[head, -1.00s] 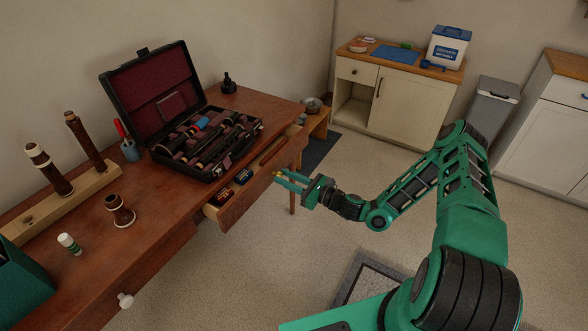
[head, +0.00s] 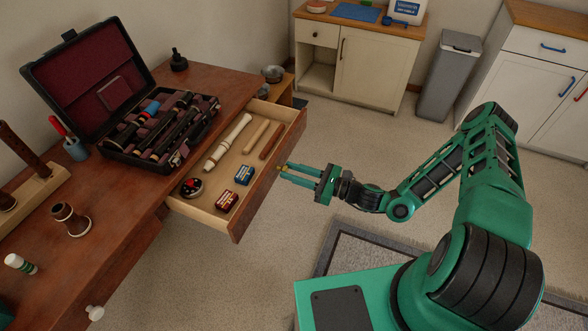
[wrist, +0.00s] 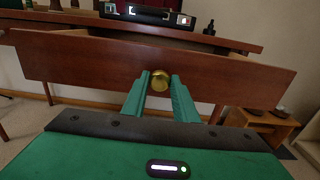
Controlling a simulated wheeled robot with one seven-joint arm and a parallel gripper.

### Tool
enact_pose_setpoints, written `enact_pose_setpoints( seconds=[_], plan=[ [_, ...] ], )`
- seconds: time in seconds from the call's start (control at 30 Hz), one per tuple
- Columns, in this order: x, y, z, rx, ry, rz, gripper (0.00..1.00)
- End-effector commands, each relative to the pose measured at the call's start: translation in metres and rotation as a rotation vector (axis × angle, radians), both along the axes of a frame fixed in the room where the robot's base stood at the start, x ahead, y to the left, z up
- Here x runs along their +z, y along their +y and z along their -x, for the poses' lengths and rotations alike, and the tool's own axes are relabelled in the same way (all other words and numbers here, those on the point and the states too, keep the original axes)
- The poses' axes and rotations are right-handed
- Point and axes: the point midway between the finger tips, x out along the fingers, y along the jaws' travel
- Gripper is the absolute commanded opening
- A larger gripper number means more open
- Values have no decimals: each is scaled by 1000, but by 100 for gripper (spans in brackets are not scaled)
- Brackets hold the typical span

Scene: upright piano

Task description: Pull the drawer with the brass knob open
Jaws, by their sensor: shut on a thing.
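The drawer (head: 213,220) of the reddish-brown desk stands well open; its front panel also shows in the wrist view (wrist: 90,62). The brass knob (wrist: 160,81) is on the middle of that panel. My gripper (head: 283,172) is at the drawer front, with its two green fingers (wrist: 160,90) on either side of the knob, shut on it. In the head view the knob is mostly hidden by the fingertips. Inside the drawer lie a pale recorder (head: 229,142), two thin sticks, two small boxes (head: 236,174) and a round dark item (head: 191,187).
An open black instrument case (head: 160,130) sits on the desk above the drawer. A white knob (head: 95,312) is on the desk's nearer part. A grey bin (head: 450,75) and cabinets stand at the back. The floor right of the drawer is clear.

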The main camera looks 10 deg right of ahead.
Motion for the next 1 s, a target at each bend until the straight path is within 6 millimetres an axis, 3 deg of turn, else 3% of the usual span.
enact_pose_setpoints(
  seconds=[0.27,0.3,0.37,0.73,1.0],
  plan=[
    [1,1,-1,-1,-2,-3,0],
    [1,1,-1,-1,-2,-3,36],
    [1,1,-1,0,-1,-2,44],
    [1,-2,3,3,0,-1,44],
    [0,-39,24,0,2,0,44]
  ],
)
